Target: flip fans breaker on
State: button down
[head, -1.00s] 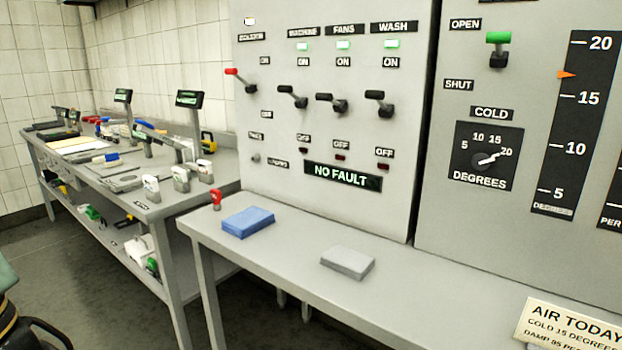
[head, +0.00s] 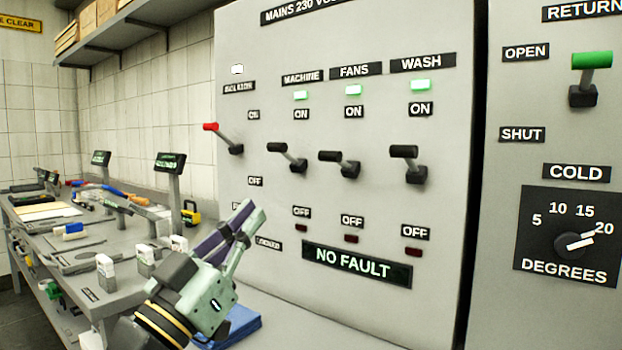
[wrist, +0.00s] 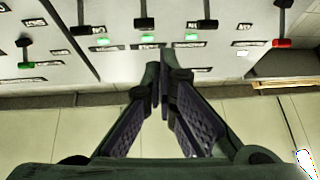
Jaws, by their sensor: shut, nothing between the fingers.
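The fans breaker (head: 340,163) is a black-handled lever on the grey panel, between the machine and wash levers. Its handle is tilted up toward the ON label, and the green lamp (head: 353,89) under FANS is lit. In the wrist view, which is upside down, the fans handle (wrist: 148,23) is at the top middle. My gripper (head: 245,215) is below and left of the fans lever in the head view, apart from it. Its fingers are shut with nothing between them; the tips (wrist: 160,85) also show in the wrist view.
The machine lever (head: 288,157) and wash lever (head: 408,164) flank it, both with lit green lamps. A red-handled lever (head: 222,138) is at the left. The display (head: 357,264) reads NO FAULT.

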jog(key=d+g, duration=0.1)
jog(key=d, duration=0.1)
jog(key=h+p, duration=0.1)
jog(key=p, duration=0.4)
send_near(324, 159)
jog(key=shift+m, duration=0.4)
jog(key=x, duration=0.5)
jog(key=shift+w+d+r, duration=0.2)
jog(key=shift+r, duration=0.05)
jog(key=shift+w+d+r+p, duration=0.2)
jog(key=shift+w+d+p, duration=0.2)
jog(key=shift+w, duration=0.15)
jog(key=shift+r, duration=0.1)
jog(key=shift+w+r, duration=0.1)
jog(key=shift+r, duration=0.9)
jog(key=shift+f, duration=0.15)
